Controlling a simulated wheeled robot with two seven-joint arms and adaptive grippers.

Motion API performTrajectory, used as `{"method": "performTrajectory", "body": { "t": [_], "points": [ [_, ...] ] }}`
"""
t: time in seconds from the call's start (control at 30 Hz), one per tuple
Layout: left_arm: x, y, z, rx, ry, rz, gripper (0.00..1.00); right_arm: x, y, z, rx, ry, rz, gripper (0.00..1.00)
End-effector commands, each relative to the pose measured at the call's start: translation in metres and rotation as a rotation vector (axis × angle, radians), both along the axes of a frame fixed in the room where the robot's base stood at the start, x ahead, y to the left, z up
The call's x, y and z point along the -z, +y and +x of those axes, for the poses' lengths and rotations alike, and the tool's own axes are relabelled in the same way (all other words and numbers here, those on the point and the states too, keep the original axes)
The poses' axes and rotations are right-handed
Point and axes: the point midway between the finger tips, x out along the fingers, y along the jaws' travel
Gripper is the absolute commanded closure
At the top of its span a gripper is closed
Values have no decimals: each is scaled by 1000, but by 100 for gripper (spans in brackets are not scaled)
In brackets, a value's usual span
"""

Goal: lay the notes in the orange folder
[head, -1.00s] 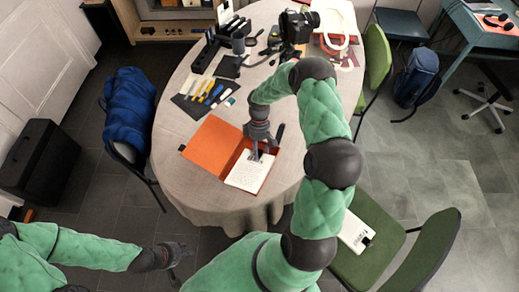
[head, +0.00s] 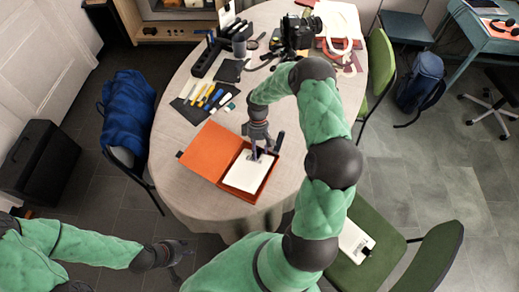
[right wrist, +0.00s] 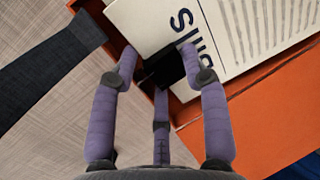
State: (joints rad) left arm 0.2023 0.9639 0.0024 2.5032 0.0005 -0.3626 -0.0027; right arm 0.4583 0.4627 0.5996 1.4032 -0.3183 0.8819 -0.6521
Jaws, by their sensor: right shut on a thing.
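The orange folder (head: 208,152) lies open on the round table, its cover to the left and its shallow, walled half to the right. White notes (head: 243,174) lie in the walled half, inside its rim as far as I can see. My right gripper (head: 260,153) is over their far edge. In the right wrist view, the gripper (right wrist: 157,60) is shut on the notes (right wrist: 225,35) at a dark clip between the fingers. The orange wall shows beside them. My left gripper (head: 181,252) is open and empty, away from the table at the lower left.
Other clipped white papers (head: 353,240) lie on the green chair (head: 372,262). A mat with pens (head: 205,97), a black organiser (head: 207,55) and a camera (head: 298,30) stand farther back. The near tabletop is clear.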

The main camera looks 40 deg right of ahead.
Motion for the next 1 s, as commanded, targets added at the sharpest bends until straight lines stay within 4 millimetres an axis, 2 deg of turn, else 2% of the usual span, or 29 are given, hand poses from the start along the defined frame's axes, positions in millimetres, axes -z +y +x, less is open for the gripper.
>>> {"method": "performTrajectory", "body": {
  "t": [0.17,0.2,0.27,0.3,0.77,0.87,1.0],
  "points": [
    [0,0,0,-1,0,0,67,2,0,0,2,-1,-1,87],
    [0,0,0,-1,0,0,67,2,0,0,2,-1,-1,49],
    [0,0,0,0,0,0,67,2,0,0,1,-1,-1,32],
    [0,0,0,0,0,0,67,1,0,0,1,-1,-1,27],
    [0,0,0,0,0,0,67,-3,-1,2,1,-3,-2,27],
    [0,0,0,-1,0,0,67,-11,-4,5,1,-4,-3,27],
    [0,0,0,0,0,0,67,-34,-8,11,2,-6,-3,27]
  ]
}}
